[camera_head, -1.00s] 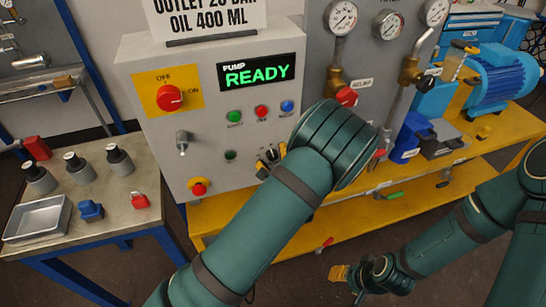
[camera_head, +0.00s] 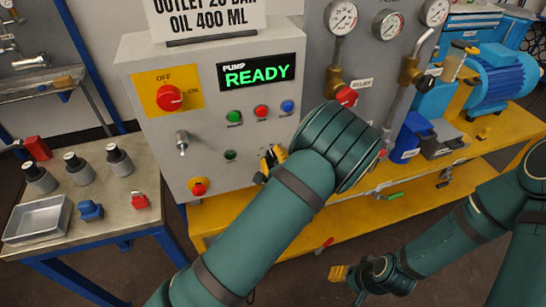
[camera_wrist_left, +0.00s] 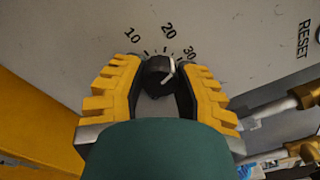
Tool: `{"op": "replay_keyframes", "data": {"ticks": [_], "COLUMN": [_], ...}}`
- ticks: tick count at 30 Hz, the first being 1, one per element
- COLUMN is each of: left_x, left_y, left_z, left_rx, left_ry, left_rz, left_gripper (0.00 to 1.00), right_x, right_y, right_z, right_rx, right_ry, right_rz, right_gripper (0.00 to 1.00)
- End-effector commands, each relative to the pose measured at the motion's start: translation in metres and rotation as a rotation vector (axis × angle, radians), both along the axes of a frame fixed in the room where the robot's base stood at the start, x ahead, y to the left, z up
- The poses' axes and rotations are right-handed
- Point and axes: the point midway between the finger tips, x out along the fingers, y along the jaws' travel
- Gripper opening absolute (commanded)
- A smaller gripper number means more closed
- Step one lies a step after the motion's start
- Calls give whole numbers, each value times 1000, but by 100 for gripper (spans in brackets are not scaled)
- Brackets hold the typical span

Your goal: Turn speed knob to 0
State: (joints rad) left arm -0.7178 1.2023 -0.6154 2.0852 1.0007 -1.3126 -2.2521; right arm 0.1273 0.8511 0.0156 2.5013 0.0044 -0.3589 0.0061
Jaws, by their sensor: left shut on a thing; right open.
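The speed knob (camera_wrist_left: 158,72) is black with a white pointer mark, on the grey panel face below printed numbers 10, 20 and 30. Its white mark is on the right side and slants up, roughly toward the 20 to 30 part of the scale. My left gripper (camera_wrist_left: 160,82) is shut on the knob, one yellow finger on each side. In the head view my left gripper (camera_head: 271,163) is at the panel's lower right, and its arm hides most of the knob. My right gripper (camera_head: 340,273) is open and empty, low over the floor, away from the panel.
The control panel (camera_head: 215,135) has a red switch (camera_head: 169,97), a READY display (camera_head: 261,73), coloured buttons, a toggle (camera_head: 182,142) and a red stop button (camera_head: 198,187). Gauges and valves stand to the right. A side table (camera_head: 110,215) at left holds small parts.

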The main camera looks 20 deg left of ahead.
Motion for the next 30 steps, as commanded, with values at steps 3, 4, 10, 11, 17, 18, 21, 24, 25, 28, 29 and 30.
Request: {"op": "replay_keyframes", "data": {"ticks": [3, 4, 10, 11, 17, 18, 21, 24, 25, 28, 29, 30], "left_x": [0, 0, 0, 0, 0, 0, 0, 0, 0, 0, 0, 0], "left_y": [0, 0, 0, 0, 0, 0, 0, 0, 0, 0, 0, 0], "left_z": [0, 0, 0, 0, 0, -1, -1, -1, -1, -1, -1, -1], "left_rx": [-82, -105, -263, -286, -445, -477, -555, -634, -658, -737, -761, -793], "left_ry": [-57, -73, -180, -196, -302, -324, -377, -430, -447, -500, -517, -538], "left_rz": [0, -1, -1, -1, 0, 0, 1, 1, 1, 1, 1, 1], "left_gripper": [0, 0, 0, 0, 0, 0, 0, 0, 0, 0, 0, 0], "right_x": [0, 0, -1, -2, -3, -3, -4, -5, -5, -7, -7, -7], "right_y": [0, 0, 0, 0, 0, 1, 1, 1, 1, 1, 1, 1], "right_z": [-1, -1, -4, -5, -10, -11, -14, -17, -18, -21, -22, -24], "right_rx": [0, 0, 0, 0, 2, 2, 2, 2, 3, 4, 3, 4], "right_ry": [1, 1, 3, 3, 7, 7, 9, 11, 12, 15, 15, 16], "right_rz": [0, 0, 2, 2, 5, 6, 7, 9, 9, 11, 12, 13], "right_gripper": [47, 47, 47, 47, 47, 47, 47, 47, 47, 47, 47, 47]}}
